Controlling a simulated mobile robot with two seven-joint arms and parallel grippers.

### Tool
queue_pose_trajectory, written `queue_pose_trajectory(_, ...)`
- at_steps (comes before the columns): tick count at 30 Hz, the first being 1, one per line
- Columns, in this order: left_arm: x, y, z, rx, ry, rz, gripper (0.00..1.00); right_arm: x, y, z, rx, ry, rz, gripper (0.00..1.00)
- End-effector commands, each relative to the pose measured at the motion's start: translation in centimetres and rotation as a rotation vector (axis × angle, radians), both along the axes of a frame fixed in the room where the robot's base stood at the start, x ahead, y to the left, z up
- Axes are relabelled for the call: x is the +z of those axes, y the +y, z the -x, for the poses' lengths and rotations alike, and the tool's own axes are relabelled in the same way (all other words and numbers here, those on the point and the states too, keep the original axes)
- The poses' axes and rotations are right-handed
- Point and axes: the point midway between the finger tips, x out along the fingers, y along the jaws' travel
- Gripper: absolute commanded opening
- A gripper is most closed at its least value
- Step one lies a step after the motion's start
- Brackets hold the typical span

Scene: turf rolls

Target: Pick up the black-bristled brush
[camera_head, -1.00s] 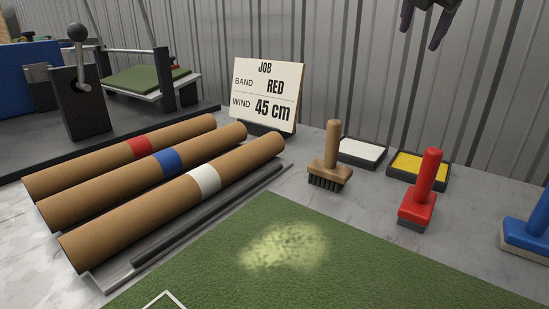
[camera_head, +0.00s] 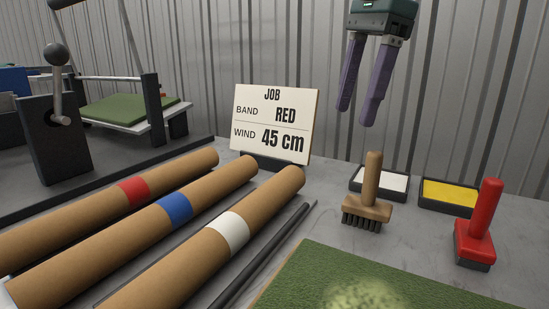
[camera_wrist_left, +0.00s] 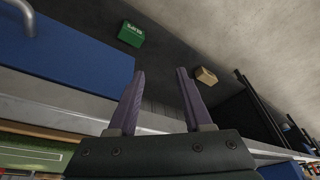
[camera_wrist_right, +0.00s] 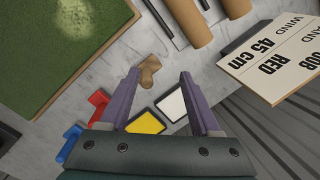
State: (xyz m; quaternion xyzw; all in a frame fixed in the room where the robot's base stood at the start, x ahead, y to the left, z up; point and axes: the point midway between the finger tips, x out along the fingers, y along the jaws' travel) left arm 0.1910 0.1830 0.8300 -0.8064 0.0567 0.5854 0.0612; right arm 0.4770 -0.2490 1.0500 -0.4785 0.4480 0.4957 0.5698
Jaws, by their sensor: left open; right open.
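The black-bristled brush (camera_head: 369,200) has a light brown wooden handle and head. It stands upright, bristles down, on the grey bench in the head view. My right gripper (camera_head: 354,118) is open and empty, pointing down above the brush and apart from it. In the right wrist view the brush (camera_wrist_right: 148,70) lies ahead between the fingertips of the right gripper (camera_wrist_right: 160,76), seen from above; its bristles are hidden there. My left gripper (camera_wrist_left: 160,72) is open and empty in the left wrist view, away from the brush. It is not in the head view.
A white tray (camera_head: 355,193) and a yellow tray (camera_head: 450,211) sit behind the brush. Banded cardboard rolls (camera_head: 230,235) lie left, turf (camera_head: 300,275) in front. The job sign (camera_head: 320,130) stands behind the rolls.

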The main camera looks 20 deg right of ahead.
Motion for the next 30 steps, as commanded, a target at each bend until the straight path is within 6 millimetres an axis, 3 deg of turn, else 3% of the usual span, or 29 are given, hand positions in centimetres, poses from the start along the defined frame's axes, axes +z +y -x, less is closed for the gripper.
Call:
queue_pose_trajectory(3,-0.1,0.1,0.0,-0.003,0.000,-0.004,0.50,-0.4,-2.4,1.8,-0.029,0.089,0.111,0.64)
queue_pose_trajectory(6,-0.3,0.2,0.0,-0.004,0.000,-0.007,0.50,-1.1,-3.0,2.3,-0.038,0.114,0.139,0.64)
queue_pose_trajectory(24,-1.4,0.1,0.0,-0.005,0.001,-0.005,0.50,-9.5,-3.4,1.6,-0.035,0.113,0.136,0.64)
queue_pose_trajectory(30,-1.4,0.0,0.0,0.000,0.002,0.001,0.50,-10.3,-3.4,1.6,-0.035,0.110,0.135,0.64)
